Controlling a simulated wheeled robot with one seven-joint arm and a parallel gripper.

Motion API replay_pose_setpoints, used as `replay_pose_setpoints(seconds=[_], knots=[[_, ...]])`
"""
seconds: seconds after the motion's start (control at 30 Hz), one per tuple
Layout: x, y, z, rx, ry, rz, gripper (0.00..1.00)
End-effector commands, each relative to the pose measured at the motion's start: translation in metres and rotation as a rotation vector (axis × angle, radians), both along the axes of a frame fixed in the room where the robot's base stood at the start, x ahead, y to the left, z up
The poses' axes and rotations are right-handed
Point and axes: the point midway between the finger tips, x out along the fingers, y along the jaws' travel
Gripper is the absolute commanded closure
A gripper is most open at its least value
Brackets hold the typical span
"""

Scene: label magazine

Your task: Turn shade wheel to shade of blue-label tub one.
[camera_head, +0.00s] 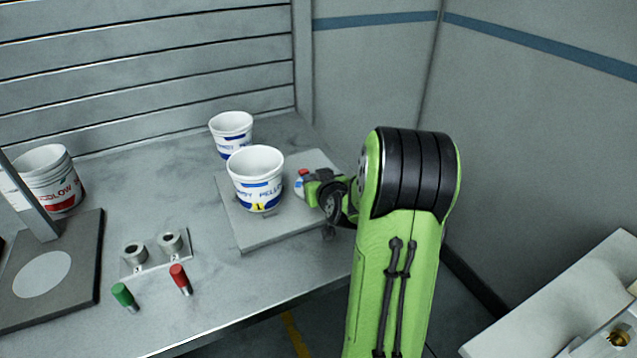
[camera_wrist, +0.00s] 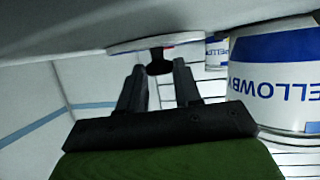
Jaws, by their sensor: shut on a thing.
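A white tub (camera_head: 257,185) with a blue label and a small yellow mark stands upright on a grey plate (camera_head: 240,232). Another blue-label tub (camera_head: 231,134) stands behind it. The shade wheel (camera_head: 299,186), with white, blue and red showing, is at the right of the front tub, partly hidden by my gripper (camera_head: 311,188). In the wrist view the wheel (camera_wrist: 130,43) shows edge-on as a thin pale disc with a dark knob (camera_wrist: 159,56). My gripper (camera_wrist: 160,72) is shut on that knob. The wheel's shade setting cannot be read. A tub (camera_wrist: 278,85) is close on the right.
Red-label tubs (camera_head: 52,183) stand stacked at the left behind a dark plate (camera_head: 87,255) with a pale disc. A two-socket holder (camera_head: 155,256) and green (camera_head: 124,297) and red (camera_head: 180,279) pegs are at the table's front. The wall is close behind my arm.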

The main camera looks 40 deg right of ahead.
Motion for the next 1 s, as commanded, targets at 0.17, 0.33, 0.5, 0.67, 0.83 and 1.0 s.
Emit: replay_pose_setpoints(seconds=[0.17, 0.33, 0.5, 0.67, 0.83, 1.0], knots=[[0.0020, 0.0029, 0.0014, -0.001, -0.001, -0.064, 0.97], [0.0018, 0.0026, 0.0012, 0.000, -0.002, -0.100, 0.97], [0.0013, 0.0018, 0.0008, 0.001, -0.001, -0.113, 0.97], [0.0013, 0.0016, 0.0007, 0.002, -0.001, -0.113, 0.97], [0.0013, 0.0016, 0.0005, 0.001, -0.001, -0.113, 0.59], [0.0013, 0.0017, 0.0003, 0.002, 0.000, -0.112, 0.43]])
